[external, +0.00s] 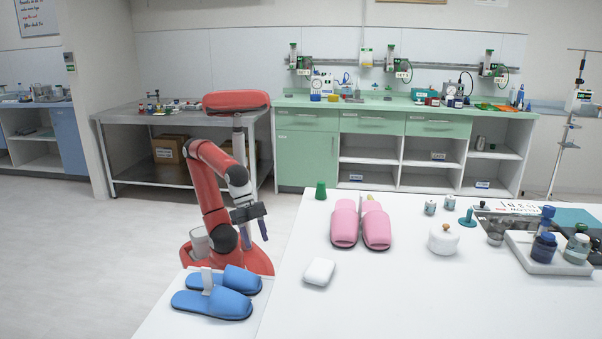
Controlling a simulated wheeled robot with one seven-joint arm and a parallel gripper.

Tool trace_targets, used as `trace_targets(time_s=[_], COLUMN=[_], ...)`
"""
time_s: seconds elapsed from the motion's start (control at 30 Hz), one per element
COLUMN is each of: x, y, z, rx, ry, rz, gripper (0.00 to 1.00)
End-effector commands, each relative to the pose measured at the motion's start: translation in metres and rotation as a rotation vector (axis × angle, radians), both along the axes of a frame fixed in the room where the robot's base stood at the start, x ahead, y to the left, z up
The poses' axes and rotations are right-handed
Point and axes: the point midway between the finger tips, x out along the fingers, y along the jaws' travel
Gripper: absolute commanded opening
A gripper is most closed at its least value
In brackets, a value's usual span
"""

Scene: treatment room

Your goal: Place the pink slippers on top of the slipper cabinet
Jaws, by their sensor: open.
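A pair of pink slippers (375,229) lies side by side on the white table (400,305), with a small pale upright piece between them at the back. My gripper (254,237) points down, open and empty, to the left of the pink slippers and apart from them. It hangs beyond the blue slippers (222,300) in the picture. The blue slippers lie on a separate white top (180,324) at the lower left, with a white upright piece between them. This top may be the slipper cabinet; its front is out of view.
A white block (319,272) and a green cup-like object (320,190) stand near the pink slippers. A white lidded jar (443,239) is to their right, with a tray of bottles (548,254) farther right. The table's front middle is clear.

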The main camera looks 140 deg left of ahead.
Motion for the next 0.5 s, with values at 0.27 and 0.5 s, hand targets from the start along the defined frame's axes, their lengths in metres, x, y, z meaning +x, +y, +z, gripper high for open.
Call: trace_targets(time_s=[0.27,0.5], x=[-0.031,-0.03], y=[-0.016,-0.016], z=[-0.044,-0.044], rx=[0.023,0.022], ry=[-0.01,-0.008], rz=[-0.077,-0.075], gripper=[0.34,0.34])
